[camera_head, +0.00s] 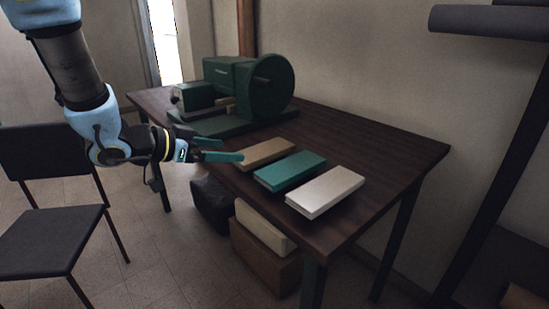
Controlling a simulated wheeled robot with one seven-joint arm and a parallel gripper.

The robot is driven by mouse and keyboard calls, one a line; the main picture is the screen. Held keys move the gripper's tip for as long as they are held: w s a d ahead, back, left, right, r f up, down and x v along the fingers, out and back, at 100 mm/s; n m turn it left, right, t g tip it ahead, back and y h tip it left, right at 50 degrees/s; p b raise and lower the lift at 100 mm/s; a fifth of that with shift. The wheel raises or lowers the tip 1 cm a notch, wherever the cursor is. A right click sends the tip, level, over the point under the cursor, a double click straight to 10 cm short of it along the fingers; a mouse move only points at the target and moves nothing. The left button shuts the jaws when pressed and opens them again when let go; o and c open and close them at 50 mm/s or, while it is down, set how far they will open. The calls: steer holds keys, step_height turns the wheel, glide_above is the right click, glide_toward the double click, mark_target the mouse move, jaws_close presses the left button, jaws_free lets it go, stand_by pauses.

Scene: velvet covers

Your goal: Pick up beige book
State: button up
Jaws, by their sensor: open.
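The beige book (267,153), a tan one, lies flat on the dark wooden table (352,140) near its front edge. It is the farthest left of a row of three books. A teal book (289,171) lies to its right, and an off-white book (325,191) lies right of that. My gripper (230,150) comes in from the left with its teal fingers pointing right, towards the beige book's left end. The fingers are apart and nothing shows between them. One fingertip overlaps the book's near left end in the picture; I cannot tell whether they touch.
A dark green machine with a large wheel (272,87) stands behind the books on the table. The table's right part is clear. A black chair (52,240) stands at the left. A brown box (262,262) and a black bag (208,203) are under the table.

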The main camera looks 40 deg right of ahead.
mark_target(260, 151)
steer(key=x, duration=0.4)
steer(key=shift+d+f, duration=0.15)
steer(key=shift+d, duration=0.15)
steer(key=shift+r+p+x, duration=0.15)
steer(key=shift+p+x, duration=0.3)
steer(key=shift+x, duration=0.9)
steer(key=shift+r+p+x, duration=0.1)
steer(key=shift+p+x, duration=0.3)
steer(key=shift+x, duration=0.95)
steer(key=shift+d, duration=0.1)
steer(key=shift+s, duration=0.1)
steer(key=c, duration=1.2)
